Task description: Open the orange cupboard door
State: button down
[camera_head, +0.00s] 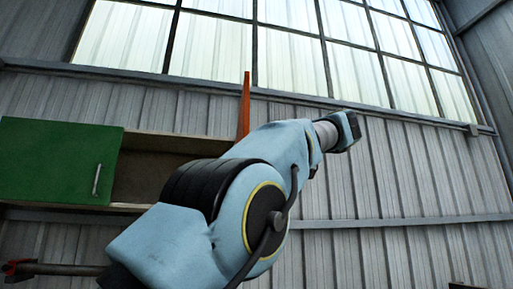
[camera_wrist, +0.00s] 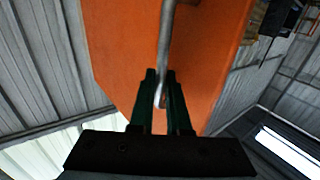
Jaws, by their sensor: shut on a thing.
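The orange cupboard door (camera_head: 244,107) shows nearly edge-on in the head view, swung out from the cupboard (camera_head: 155,168) so that it stands open. In the wrist view the orange door (camera_wrist: 120,45) fills the middle, with its grey metal bar handle (camera_wrist: 167,40) running down it. My gripper (camera_wrist: 162,78) is shut on the handle, one dark finger on each side of it. In the head view my arm hides the lower part of the door and the right part of the cupboard, and the fingertips cannot be made out.
A green cupboard door (camera_head: 60,160) with a metal handle is shut at the left. The open bay beside it looks empty. A corrugated wall (camera_head: 400,185) with large windows (camera_head: 290,60) stands behind. A pipe with a red end (camera_head: 20,268) lies low at left.

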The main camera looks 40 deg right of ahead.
dwell(0.3)
jog(key=c, duration=1.2)
grip_release()
jog(key=shift+w, duration=0.1)
jog(key=shift+o, duration=0.2)
jog(key=s+d, duration=0.1)
jog(key=s, duration=0.9)
jog(key=shift+s+d+p, duration=0.35)
jog(key=shift+s+p, duration=0.05)
jog(key=shift+p, duration=0.05)
